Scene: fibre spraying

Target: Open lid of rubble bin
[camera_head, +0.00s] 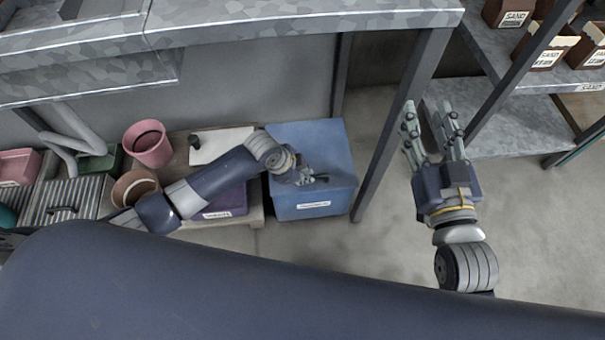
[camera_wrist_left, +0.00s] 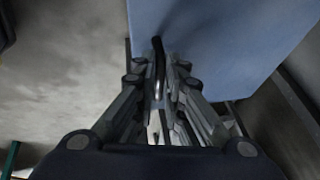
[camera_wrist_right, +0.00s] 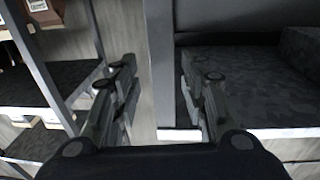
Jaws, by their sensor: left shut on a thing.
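The blue bin (camera_head: 312,140) with a flat lid stands on the floor under the bench, with a white label on its front that is too small to read. Its lid looks closed. My left gripper (camera_head: 312,179) is over the lid at the dark handle. In the left wrist view its fingers (camera_wrist_left: 157,95) are shut on the curved dark handle (camera_wrist_left: 158,55), beside the blue lid (camera_wrist_left: 225,40). My right gripper (camera_head: 428,112) is open and empty, to the right of the bin past a bench leg; its spread fingers also show in the right wrist view (camera_wrist_right: 158,80).
A metal bench (camera_head: 300,22) hangs over the bin, and its leg (camera_head: 390,135) stands at the bin's right. A pink bucket (camera_head: 148,143), a purple box (camera_head: 229,203) and a ribbed grey lid (camera_head: 70,197) are at left. Shelves with sand boxes (camera_head: 546,46) stand at upper right.

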